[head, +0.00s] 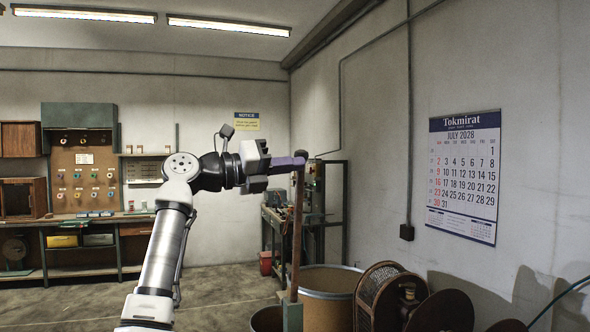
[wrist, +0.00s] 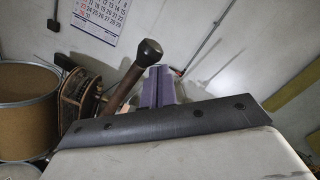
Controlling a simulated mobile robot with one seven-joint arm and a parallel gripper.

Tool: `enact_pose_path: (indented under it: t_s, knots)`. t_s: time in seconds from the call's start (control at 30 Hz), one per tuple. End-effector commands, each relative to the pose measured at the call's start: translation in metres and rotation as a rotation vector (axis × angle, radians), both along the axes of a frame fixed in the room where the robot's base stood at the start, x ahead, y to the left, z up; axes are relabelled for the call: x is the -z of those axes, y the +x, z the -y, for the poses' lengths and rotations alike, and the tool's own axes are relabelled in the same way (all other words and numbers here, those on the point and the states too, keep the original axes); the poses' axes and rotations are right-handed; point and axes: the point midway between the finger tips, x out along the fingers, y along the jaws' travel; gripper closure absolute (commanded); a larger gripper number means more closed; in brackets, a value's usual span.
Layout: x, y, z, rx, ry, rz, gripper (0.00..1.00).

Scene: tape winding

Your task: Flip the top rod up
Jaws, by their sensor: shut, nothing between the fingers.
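The top rod (head: 297,215) is a long brown rod, standing nearly upright with a slight tilt in the head view. In the wrist view the rod (wrist: 122,92) ends in a dark knob (wrist: 149,50) and shows just left of the fingers. My gripper (head: 300,160) has purple fingers, pointing right across the upper end of the rod. The fingers (wrist: 158,78) are together and hold nothing. They are close beside the rod near its top; whether they touch it I cannot tell. The rod's lower end meets a grey-green post (head: 292,315), partly cut off by the frame.
A brown drum (head: 330,295) and wicker-sided reel (head: 382,292) stand below right. A metal workbench (head: 280,225) is behind the rod. A calendar (head: 464,175) hangs on the right wall. The air around the rod's upper part looks clear.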

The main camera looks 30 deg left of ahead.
Motion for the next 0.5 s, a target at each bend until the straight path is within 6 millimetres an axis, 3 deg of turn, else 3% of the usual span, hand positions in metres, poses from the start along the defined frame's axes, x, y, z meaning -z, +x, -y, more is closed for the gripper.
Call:
enact_pose_path:
  t_s: [0.5]
  knots:
    - [-0.002, 0.0063, -0.0078, 0.001, -0.043, -0.034, 1.0]
